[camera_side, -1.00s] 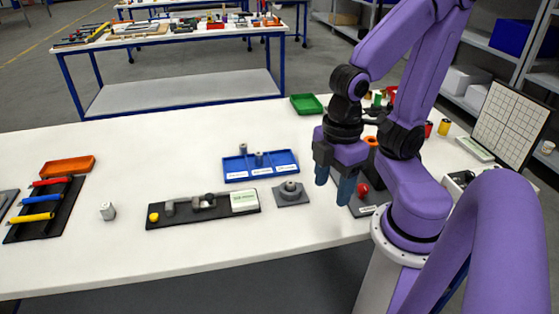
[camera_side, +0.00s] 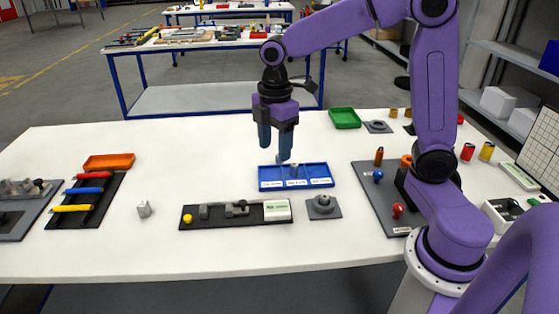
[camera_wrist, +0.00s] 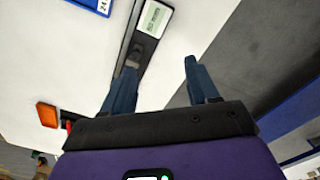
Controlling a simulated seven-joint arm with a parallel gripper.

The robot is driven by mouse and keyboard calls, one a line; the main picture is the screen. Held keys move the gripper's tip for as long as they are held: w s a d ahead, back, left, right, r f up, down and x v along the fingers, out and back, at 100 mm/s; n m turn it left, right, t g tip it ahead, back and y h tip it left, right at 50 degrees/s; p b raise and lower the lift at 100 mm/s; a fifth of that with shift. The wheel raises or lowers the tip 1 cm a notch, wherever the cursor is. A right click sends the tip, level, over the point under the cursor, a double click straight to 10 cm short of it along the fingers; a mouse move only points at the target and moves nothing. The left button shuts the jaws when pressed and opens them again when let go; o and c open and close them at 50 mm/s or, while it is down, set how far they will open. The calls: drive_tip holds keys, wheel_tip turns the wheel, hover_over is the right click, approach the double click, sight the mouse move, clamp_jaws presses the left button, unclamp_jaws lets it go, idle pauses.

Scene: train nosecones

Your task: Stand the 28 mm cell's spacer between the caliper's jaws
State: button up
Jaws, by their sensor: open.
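The blue tray (camera_side: 328,181) has labelled cells; its labels are too small to read in the side view. The caliper (camera_side: 240,208) lies on a black board with a white display and grey jaws, in front of the tray. My gripper (camera_side: 275,150) is open, pointing down above the tray's left part. In the wrist view its fingers (camera_wrist: 160,80) are apart with nothing seen between them. The tray corner (camera_wrist: 84,3) shows a partial "24" label.
A grey square fixture (camera_side: 323,207) sits right of the caliper. A small grey block (camera_side: 143,209) stands left of it. An orange tray (camera_side: 108,161) and a rack of coloured handles (camera_side: 72,208) are at the left. A dark board (camera_side: 378,205) with knobs is at the right.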

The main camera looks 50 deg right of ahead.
drive_tip(key=w+d+f+n, duration=0.3)
drive_tip(key=w+d, duration=1.3)
drive_tip(key=d, duration=0.4)
drive_tip(key=f, duration=1.6)
drive_tip(key=shift+s+d+f, duration=0.2)
drive_tip(key=shift+s+f, duration=0.05)
drive_tip(key=shift+f, duration=0.1)
clamp_jaws()
